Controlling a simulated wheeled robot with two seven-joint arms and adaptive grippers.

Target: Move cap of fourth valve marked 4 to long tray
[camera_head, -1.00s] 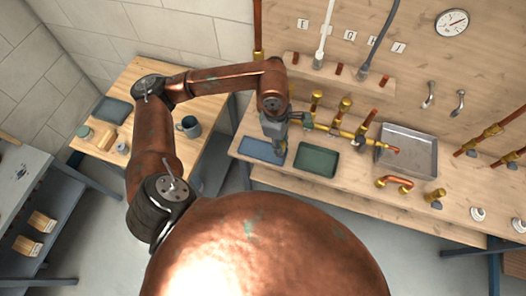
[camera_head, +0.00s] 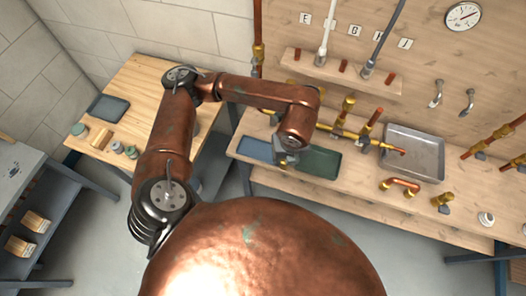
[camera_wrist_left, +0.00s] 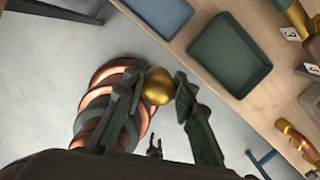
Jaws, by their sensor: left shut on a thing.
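My left gripper (camera_head: 287,159) hangs over the front part of the bench, between the blue tray (camera_head: 252,148) and the green tray (camera_head: 325,163). In the left wrist view my left gripper (camera_wrist_left: 160,92) is shut on a rounded brass cap (camera_wrist_left: 157,86). The blue tray (camera_wrist_left: 163,12) and the green tray (camera_wrist_left: 205,48) lie beyond the fingers there. Tags marked 3 (camera_wrist_left: 290,33) and 4 (camera_wrist_left: 312,69) show at the right edge beside brass valve parts. The cap is hidden in the head view. My right gripper is out of view.
A grey metal tray (camera_head: 427,145) stands on the bench to the right. Brass valves (camera_head: 347,106) on a pipe run behind the green tray. A bent copper pipe (camera_head: 404,184) and brass fitting (camera_head: 442,200) lie at the front right. A side table (camera_head: 140,95) stands left.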

